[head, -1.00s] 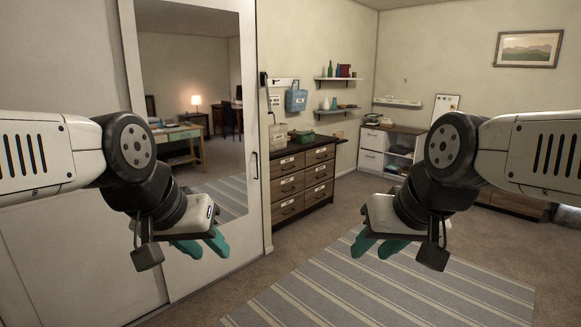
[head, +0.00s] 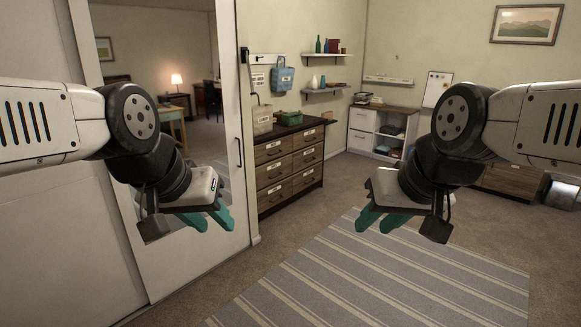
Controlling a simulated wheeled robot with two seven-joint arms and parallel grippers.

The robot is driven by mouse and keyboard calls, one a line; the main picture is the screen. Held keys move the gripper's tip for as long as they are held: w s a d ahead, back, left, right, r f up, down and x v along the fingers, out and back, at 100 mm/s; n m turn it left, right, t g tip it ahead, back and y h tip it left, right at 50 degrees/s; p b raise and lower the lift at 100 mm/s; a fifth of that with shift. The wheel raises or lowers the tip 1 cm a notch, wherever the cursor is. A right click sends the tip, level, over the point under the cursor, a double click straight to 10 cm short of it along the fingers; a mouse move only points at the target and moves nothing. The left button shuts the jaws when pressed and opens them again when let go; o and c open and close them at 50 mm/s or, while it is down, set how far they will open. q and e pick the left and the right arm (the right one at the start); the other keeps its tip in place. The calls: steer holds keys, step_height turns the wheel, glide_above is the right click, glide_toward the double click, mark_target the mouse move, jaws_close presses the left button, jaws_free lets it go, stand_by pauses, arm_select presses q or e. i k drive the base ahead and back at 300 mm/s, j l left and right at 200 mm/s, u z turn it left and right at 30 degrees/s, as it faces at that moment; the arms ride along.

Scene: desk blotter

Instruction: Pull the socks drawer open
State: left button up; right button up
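A dark wooden dresser (head: 290,163) stands against the far wall in the head view, with two columns of labelled drawers, all looking shut. The labels are too small to read, so I cannot tell which one is the socks drawer. My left gripper (head: 209,222) has teal fingers, spread a little apart and holding nothing. It hangs in the air left of the dresser in the picture, well short of it. My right gripper (head: 380,220) also has teal fingers apart and empty, in the air to the right of the dresser.
A mirrored sliding door (head: 228,100) stands close on the left. A striped rug (head: 385,270) covers the floor ahead. A green box (head: 287,118) and a beige container (head: 262,120) sit on the dresser. A white cabinet (head: 362,130) stands in the back corner. Floor before the dresser is clear.

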mark_target(268, 150)
steer(key=i, duration=2.55)
steer(key=i+l+u, duration=0.1)
steer(key=i, duration=1.2)
steer(key=i+l, duration=0.1)
steer(key=i, duration=1.2)
